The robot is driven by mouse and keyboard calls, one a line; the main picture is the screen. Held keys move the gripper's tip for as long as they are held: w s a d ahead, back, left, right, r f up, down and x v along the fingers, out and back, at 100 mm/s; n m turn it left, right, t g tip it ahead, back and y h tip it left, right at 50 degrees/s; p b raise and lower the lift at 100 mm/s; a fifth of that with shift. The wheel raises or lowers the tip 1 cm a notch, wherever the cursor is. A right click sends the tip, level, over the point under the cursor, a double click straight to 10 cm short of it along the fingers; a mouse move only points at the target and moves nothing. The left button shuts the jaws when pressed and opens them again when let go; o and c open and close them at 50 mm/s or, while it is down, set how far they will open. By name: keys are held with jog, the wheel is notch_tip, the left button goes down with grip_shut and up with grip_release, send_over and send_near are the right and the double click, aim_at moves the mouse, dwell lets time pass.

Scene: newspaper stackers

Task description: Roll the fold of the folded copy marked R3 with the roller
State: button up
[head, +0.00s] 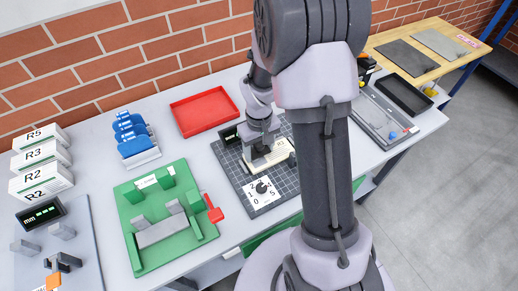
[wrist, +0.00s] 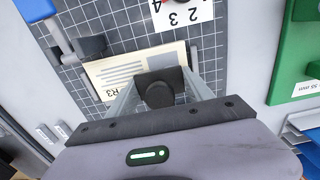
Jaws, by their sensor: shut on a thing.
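The folded copy marked R3 (wrist: 115,77) lies flat on a dark gridded board; its R3 mark and printed lines show in the wrist view. In the head view the copy (head: 277,155) is partly hidden by my gripper (head: 260,150). In the wrist view my gripper (wrist: 160,85) is shut on a black rounded piece, seemingly the roller (wrist: 160,94), held over or against the copy's near edge. I cannot tell whether it touches the paper. The roller's underside and that edge are hidden by the gripper.
The gridded board (head: 232,168) carries a numbered dial (head: 262,192) and a dark block (wrist: 92,47) beside the copy. A green fixture (head: 137,256), red tray (head: 204,110), blue rack (head: 134,140) and labelled stacks (head: 40,170) stand to the left. A grey tray (head: 378,118) lies right.

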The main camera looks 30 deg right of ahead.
aim_at(277, 148)
jog(key=shift+f, duration=0.1)
jog(key=shift+w+d+p, duration=0.15)
jog(key=shift+d+p, duration=0.2)
jog(key=shift+d, duration=3.1)
dwell(1.4)
notch_tip(277, 148, up, 7)
jog(key=p, duration=0.5)
dwell(0.3)
